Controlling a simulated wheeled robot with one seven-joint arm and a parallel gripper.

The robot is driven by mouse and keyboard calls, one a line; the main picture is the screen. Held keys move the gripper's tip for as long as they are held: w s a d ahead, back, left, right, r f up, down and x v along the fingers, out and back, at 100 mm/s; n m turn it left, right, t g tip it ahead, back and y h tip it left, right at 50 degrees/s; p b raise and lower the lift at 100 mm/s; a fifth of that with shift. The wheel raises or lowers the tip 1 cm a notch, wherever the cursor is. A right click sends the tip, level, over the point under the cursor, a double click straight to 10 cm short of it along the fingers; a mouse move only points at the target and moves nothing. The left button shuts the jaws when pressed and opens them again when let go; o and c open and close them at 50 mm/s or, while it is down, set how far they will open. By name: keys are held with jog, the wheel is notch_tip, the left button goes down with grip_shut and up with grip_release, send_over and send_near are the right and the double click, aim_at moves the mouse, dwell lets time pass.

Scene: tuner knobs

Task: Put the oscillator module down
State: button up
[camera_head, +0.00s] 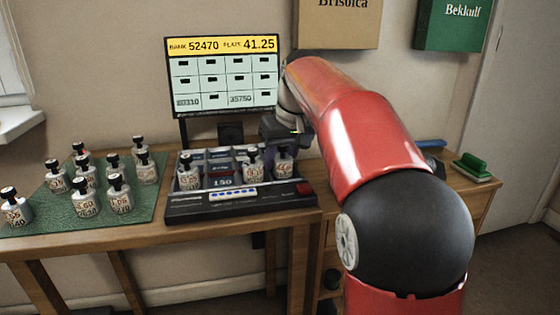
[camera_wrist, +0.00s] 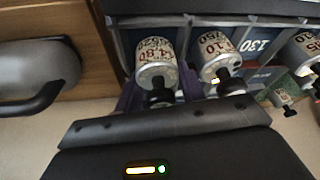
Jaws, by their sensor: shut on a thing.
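An oscillator module (camera_head: 283,163), a pale labelled cylinder with a black knob, is at the right end of the black rack (camera_head: 240,208). My gripper (camera_head: 284,138) is above it. In the wrist view its dark purple fingers (camera_wrist: 155,92) flank this module (camera_wrist: 154,62) and are shut on it. Its label reads roughly 4.80 and 2620. The module is at a rack compartment; whether its base touches the floor there I cannot tell. A second module (camera_head: 253,160) stands right beside it, and it also shows in the wrist view (camera_wrist: 219,58).
Another module (camera_head: 189,173) stands at the rack's left side. Several more stand on the green mat (camera_head: 130,214) at left. A screen (camera_head: 222,78) rises behind the rack. A green-handled block (camera_head: 472,166) lies on the table at right.

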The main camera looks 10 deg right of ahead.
jog(key=shift+f, duration=0.15)
jog(key=o, duration=0.8)
jog(key=shift+c, duration=0.2)
jog(key=shift+r, duration=0.55)
jog(key=p+v, duration=0.3)
jog(key=v, duration=0.8)
jog(key=shift+s, duration=0.2)
jog(key=shift+d+r, duration=0.1)
jog(key=shift+r, duration=0.05)
